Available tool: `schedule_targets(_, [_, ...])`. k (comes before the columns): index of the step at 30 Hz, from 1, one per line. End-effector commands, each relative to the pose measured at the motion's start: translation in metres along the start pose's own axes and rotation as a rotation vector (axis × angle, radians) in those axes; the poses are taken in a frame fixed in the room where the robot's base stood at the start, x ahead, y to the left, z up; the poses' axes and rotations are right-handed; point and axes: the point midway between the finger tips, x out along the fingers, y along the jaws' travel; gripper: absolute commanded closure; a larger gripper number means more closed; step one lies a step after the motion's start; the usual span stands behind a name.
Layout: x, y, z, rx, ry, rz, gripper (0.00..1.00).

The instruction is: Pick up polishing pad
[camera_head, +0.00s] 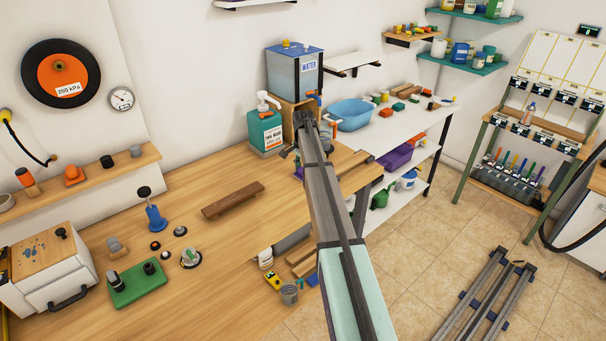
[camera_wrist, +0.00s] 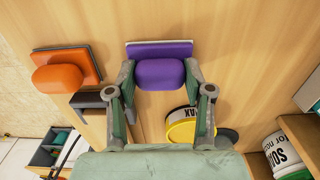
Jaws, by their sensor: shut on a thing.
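A purple pad (camera_wrist: 160,50) with a flat base and a rounded grip block lies in the middle of the wrist view, against a wooden surface. My gripper (camera_wrist: 158,76) has one finger on each side of the purple grip block and is shut on it. I cannot tell whether the pad's base touches the wood. An orange pad (camera_wrist: 65,72) of similar shape is to the left, apart from my gripper. In the head view my own arm hides most of the gripper and the pad.
A yellow wax tin (camera_wrist: 182,131) is close beside my right finger. A dark grey bracket-like thing (camera_wrist: 90,98) is near my left finger. In the head view a teal bottle (camera_head: 266,133) and a water tank (camera_head: 294,75) stand behind my arm, and a brown plank (camera_head: 233,200) lies left.

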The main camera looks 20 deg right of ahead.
Motion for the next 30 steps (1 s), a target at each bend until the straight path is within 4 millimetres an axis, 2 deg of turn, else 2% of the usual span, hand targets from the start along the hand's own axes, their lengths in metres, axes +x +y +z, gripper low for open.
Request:
schedule_targets(8, [-0.005, 0.000, 0.000, 0.000, 0.000, 0.000, 0.83])
schedule_targets(14, [-0.024, -0.001, 0.000, 0.000, 0.001, -0.002, 0.83])
schedule_targets(20, [-0.064, -0.001, -0.001, 0.000, 0.002, -0.003, 0.83])
schedule_targets(30, [-0.152, -0.002, -0.001, 0.000, 0.001, -0.002, 0.83])
